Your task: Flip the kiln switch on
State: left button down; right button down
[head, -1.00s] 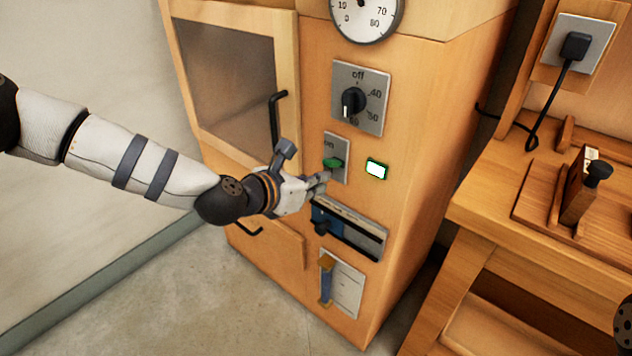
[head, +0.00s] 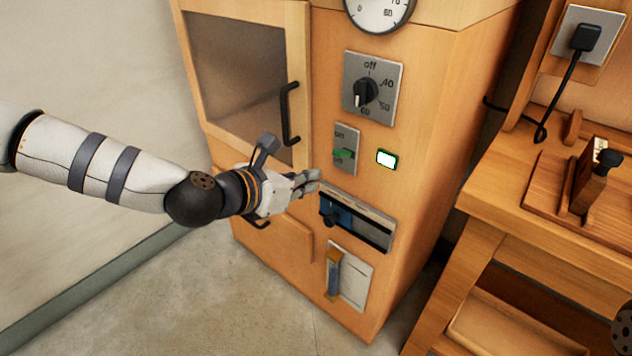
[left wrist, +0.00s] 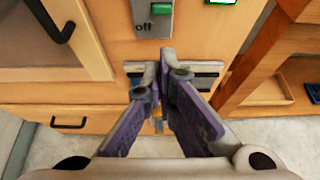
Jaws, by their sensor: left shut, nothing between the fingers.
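The kiln switch has a small green lever (head: 344,154) on a grey plate (head: 344,170) on the front of the wooden kiln. "On" is printed above the lever; the left wrist view shows "off" low on the plate (left wrist: 152,28). The lever sits mid-plate; its exact tilt is hard to tell. Beside it, a small indicator (head: 387,159) glows white in a green frame. My left gripper (head: 314,181) is shut and empty, just below and left of the lever, apart from it. In the left wrist view its fingertips (left wrist: 164,62) are together below the plate.
Above the switch is a dial knob (head: 364,90), with a round gauge (head: 380,8) higher up. A slider panel (head: 368,228) lies just below my gripper. The kiln door handle (head: 288,112) juts out at left. A wooden bench (head: 500,205) stands at right.

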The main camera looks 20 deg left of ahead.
pick_arm(q)
jog(key=s+r, duration=0.1)
jog(key=s+a+r, duration=0.1)
jog(key=shift+s+r+p, duration=0.25)
jog(key=shift+r+p, duration=0.1)
pick_arm(e)
jog(key=shift+w+r, duration=0.4)
jog(key=shift+r, duration=0.15)
